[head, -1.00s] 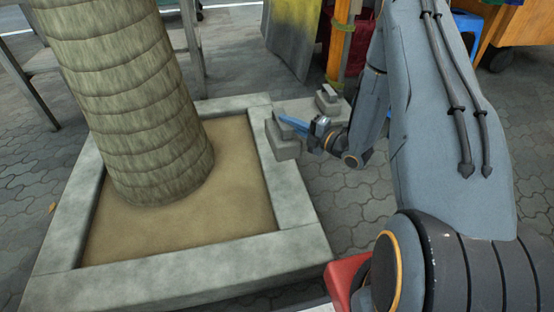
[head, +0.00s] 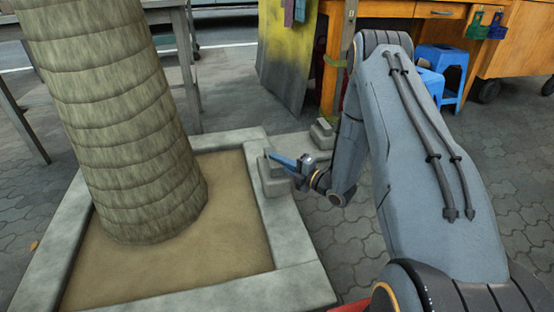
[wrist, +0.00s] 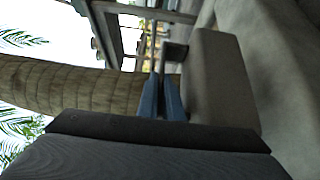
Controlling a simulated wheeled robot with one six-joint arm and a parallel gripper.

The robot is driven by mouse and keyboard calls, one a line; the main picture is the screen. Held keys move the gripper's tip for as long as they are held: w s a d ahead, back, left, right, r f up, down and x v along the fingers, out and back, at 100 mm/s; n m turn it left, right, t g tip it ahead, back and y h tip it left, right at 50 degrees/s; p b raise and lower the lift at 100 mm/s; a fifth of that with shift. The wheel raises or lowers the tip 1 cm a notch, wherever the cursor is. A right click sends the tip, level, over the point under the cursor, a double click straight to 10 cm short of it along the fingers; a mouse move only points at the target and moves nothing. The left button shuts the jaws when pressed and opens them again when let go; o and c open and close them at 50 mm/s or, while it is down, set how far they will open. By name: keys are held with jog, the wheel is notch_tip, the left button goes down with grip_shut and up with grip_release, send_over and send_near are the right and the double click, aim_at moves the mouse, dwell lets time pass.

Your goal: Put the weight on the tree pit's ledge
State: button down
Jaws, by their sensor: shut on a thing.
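The weight (head: 274,187) is a grey, stepped concrete-like block. It shows over the right ledge (head: 297,248) of the square stone tree pit in the head view. I cannot tell whether its underside touches the ledge. My gripper (head: 279,160), with blue fingers, is shut on the weight's upper part from the right. In the wrist view the blue fingers (wrist: 163,98) reach beside the grey weight (wrist: 222,80), and the pale ledge (wrist: 287,50) lies at the right. The fingers hide part of the weight's top.
A ringed tree trunk (head: 130,130) rises from the pit's sandy soil (head: 215,225). A similar grey block (head: 322,134) stands behind the ledge. Blue stools (head: 447,62) and an orange wooden desk (head: 400,10) are at the back right. The front ledge is bare.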

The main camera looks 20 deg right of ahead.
jog(key=shift+f+b, duration=1.2)
jog(key=shift+f, duration=0.95)
jog(key=c, duration=2.3)
grip_release()
jog(key=shift+f, duration=0.2)
jog(key=o, duration=0.4)
jog(key=shift+s+d+r, duration=0.1)
jog(key=shift+s, duration=0.05)
jog(key=p+v, duration=0.5)
jog(key=v, duration=0.6)
jog(key=shift+s+d, duration=0.2)
jog(key=shift+s, duration=0.1)
